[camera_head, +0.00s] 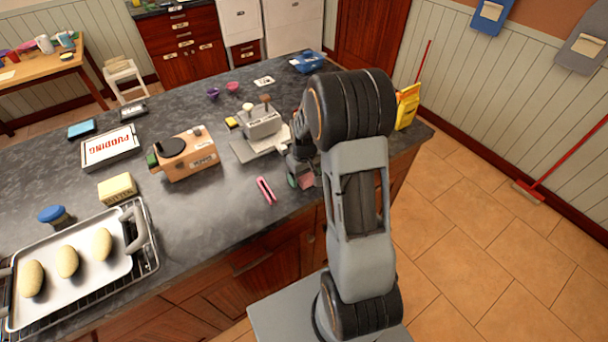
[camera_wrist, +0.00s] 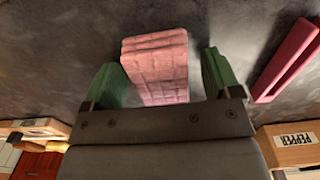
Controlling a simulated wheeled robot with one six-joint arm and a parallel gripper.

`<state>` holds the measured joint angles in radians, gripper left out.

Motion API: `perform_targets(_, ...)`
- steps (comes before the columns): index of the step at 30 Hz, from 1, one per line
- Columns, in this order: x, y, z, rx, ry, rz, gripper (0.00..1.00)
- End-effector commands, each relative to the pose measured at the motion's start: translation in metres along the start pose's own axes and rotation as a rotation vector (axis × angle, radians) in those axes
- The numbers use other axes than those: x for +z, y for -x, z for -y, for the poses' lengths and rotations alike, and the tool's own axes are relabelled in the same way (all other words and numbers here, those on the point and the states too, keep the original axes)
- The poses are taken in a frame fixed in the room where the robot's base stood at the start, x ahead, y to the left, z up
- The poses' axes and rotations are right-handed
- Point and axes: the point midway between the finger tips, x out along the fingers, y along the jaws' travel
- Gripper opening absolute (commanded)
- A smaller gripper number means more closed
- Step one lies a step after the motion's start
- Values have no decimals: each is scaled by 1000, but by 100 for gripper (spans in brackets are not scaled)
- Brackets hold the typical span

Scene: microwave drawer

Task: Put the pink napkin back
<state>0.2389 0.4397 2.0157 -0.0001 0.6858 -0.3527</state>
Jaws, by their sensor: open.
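The pink napkin (camera_wrist: 157,52) is a folded, brick-patterned block lying on the dark countertop. In the wrist view it sits between the two green fingers of my gripper (camera_wrist: 160,78), with a gap visible on each side. My gripper is open and low over the counter. In the head view my gripper (camera_head: 302,180) is near the counter's front edge, and a small part of the napkin (camera_head: 308,183) shows beside its finger. The arm hides much of this area.
A pink tong-like item (camera_head: 265,190) lies just left of my gripper and also shows in the wrist view (camera_wrist: 287,62). A grey device (camera_head: 260,124) stands behind, with a wooden box (camera_head: 187,158) further left. A tray of rolls (camera_head: 75,265) is front left.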

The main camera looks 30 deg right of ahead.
Motion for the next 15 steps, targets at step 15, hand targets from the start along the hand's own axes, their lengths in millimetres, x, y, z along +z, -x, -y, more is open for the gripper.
perform_targets(15,-1,46,0,2,0,-6,83)
